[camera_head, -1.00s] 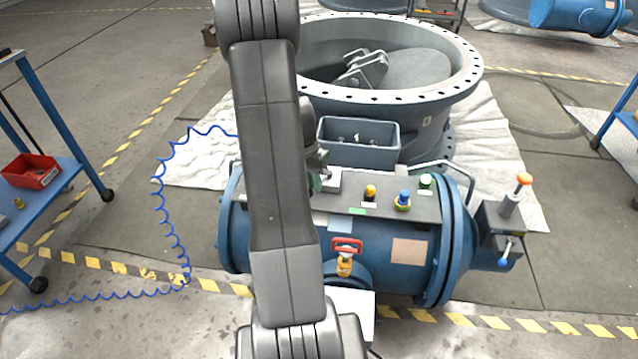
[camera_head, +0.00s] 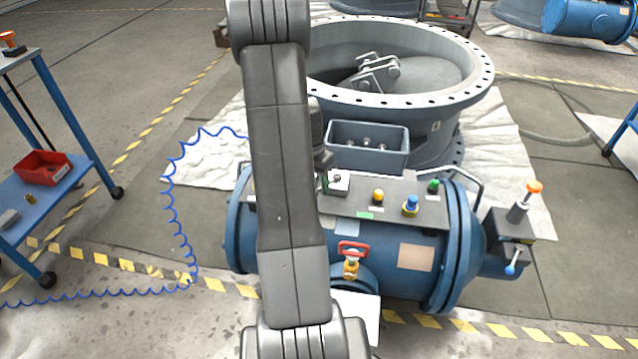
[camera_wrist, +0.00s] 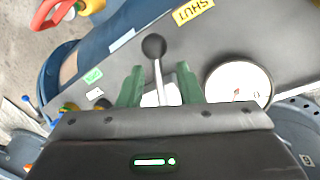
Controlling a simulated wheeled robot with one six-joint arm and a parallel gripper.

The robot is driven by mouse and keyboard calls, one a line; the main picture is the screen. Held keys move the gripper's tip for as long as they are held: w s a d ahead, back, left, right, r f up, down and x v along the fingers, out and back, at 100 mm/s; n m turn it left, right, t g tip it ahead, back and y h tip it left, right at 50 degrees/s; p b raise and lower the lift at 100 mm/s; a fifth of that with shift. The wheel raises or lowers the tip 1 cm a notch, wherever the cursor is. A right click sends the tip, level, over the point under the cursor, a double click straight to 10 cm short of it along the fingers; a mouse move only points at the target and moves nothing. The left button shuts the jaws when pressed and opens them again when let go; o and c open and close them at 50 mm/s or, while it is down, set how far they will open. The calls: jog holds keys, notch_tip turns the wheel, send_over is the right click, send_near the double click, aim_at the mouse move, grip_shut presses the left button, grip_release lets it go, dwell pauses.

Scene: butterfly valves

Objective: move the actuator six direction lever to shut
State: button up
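The lever (camera_wrist: 154,47), with a black ball knob on a thin metal shaft, rises from a pale base in the wrist view. My gripper (camera_wrist: 158,84) has its two green fingers apart, one on each side of the lever shaft, with gaps showing on both sides. The lever's knob shows beyond the fingertips. A yellow label reading SHUT (camera_wrist: 192,10) appears upside down above and right of the knob. A green label (camera_wrist: 93,76) lies on the left. In the head view the arm hides the lever and most of the gripper, above the blue actuator (camera_head: 395,265).
A round white gauge (camera_wrist: 238,84) stands close right of the fingers. The panel (camera_head: 390,200) bears yellow, blue and green knobs on its right part. A red-handled valve (camera_head: 351,250) is on the actuator's front. A grey bin (camera_head: 366,150) stands behind.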

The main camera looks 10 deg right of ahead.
notch_tip(320, 180, up, 14)
jog(key=w+a+p, duration=0.1)
jog(key=p, duration=0.1)
jog(key=shift+w+a+f+p, duration=0.2)
jog(key=shift+w+a+p, duration=0.2)
jog(key=shift+f, duration=0.1)
jog(key=f+b, duration=0.1)
jog(key=f, duration=0.3)
jog(key=s+d+f+b, duration=0.1)
jog(key=f, duration=0.4)
jog(key=s+d+f, duration=0.1)
jog(key=f, duration=0.3)
jog(key=shift+f+b, duration=0.25)
jog(key=shift+b, duration=0.15)
jog(key=shift+r, duration=0.1)
jog(key=shift+f, duration=0.3)
jog(key=shift+s+d+r+n, duration=0.2)
jog(key=shift+s+d+n, duration=0.15)
jog(key=shift+n, duration=0.45)
dwell(0.6)
jog(key=shift+r, duration=0.1)
